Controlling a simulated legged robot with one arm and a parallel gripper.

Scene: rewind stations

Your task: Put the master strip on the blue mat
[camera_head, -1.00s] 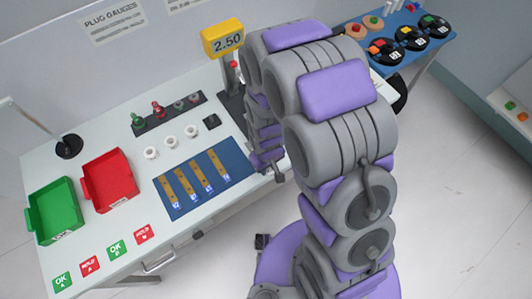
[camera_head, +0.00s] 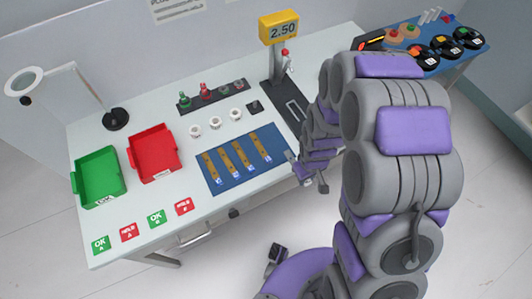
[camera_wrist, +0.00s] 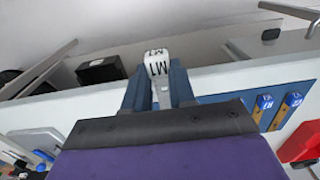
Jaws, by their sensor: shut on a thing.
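My gripper (camera_wrist: 158,90) is shut on the master strip (camera_wrist: 157,66), a pale piece whose white end is marked M1 in the wrist view. In the head view my gripper (camera_head: 294,160) is at the right edge of the blue mat (camera_head: 279,150), near the table's front edge. The strip itself is hard to make out there. Several brown strips with blue labels lie side by side on the mat. Part of the mat (camera_wrist: 222,98) shows to the right of my gripper in the wrist view. Whether the held strip touches the mat, I cannot tell.
A green tray (camera_head: 78,183) and a red tray (camera_head: 133,158) stand left of the mat. The yellow 2.50 gauge (camera_head: 279,27) stands at the back right. Coloured cards (camera_head: 156,218) lie front left.

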